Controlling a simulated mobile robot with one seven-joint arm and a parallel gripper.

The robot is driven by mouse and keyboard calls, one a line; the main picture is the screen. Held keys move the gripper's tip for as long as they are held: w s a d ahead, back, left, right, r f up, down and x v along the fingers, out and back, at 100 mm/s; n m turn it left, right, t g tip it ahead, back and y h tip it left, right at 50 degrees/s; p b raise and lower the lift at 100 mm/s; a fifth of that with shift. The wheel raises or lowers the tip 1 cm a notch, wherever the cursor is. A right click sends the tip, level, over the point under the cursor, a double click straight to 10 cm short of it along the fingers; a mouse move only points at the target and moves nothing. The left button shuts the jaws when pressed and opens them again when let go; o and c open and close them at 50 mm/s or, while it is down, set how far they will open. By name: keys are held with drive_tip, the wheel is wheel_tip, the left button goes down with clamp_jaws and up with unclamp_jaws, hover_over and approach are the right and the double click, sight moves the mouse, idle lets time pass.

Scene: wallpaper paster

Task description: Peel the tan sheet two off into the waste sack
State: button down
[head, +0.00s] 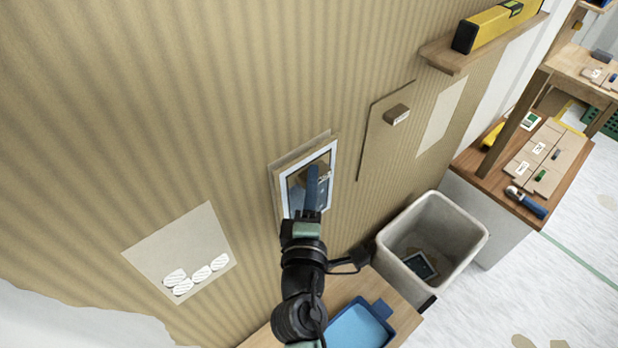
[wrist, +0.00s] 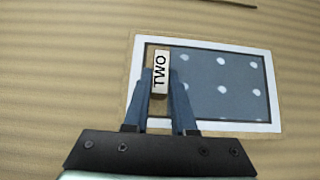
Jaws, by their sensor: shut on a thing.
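A block marked TWO (wrist: 160,72) stands on a white-bordered panel (wrist: 225,43) on the wall. Inside the border the panel is blue-grey with pale dots, with a tan strip at the left; I see no plain tan sheet marked two. The panel also shows in the head view (head: 329,158), a tan edge behind it. My gripper (wrist: 160,82) is shut on the block, a blue finger on each side; in the head view my gripper (head: 312,188) covers part of the panel. The open grey waste container (head: 472,222) stands to the right, holding a dark white-edged piece.
A wooden bench (head: 412,315) with a blue tray (head: 360,328) is below. A tan sheet with a brown block (head: 397,114) hangs to the right, under a shelf (head: 443,53) bearing a yellow level. A pale sheet (head: 180,244) with several white ovals is at lower left.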

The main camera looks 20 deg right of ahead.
drive_tip(key=shift+s+d, duration=0.15)
drive_tip(key=shift+s, duration=0.35)
drive_tip(key=shift+s+d, duration=0.2)
drive_tip(key=shift+s, duration=0.35)
drive_tip(key=shift+s+d, duration=0.2)
drive_tip(key=shift+s, duration=0.35)
drive_tip(key=shift+s+p, duration=0.15)
drive_tip(key=shift+p, duration=0.15)
drive_tip(key=s+d, duration=0.2)
drive_tip(key=s, duration=0.4)
drive_tip(key=shift+s+d, duration=0.15)
drive_tip(key=shift+d, duration=0.05)
idle(0.6)
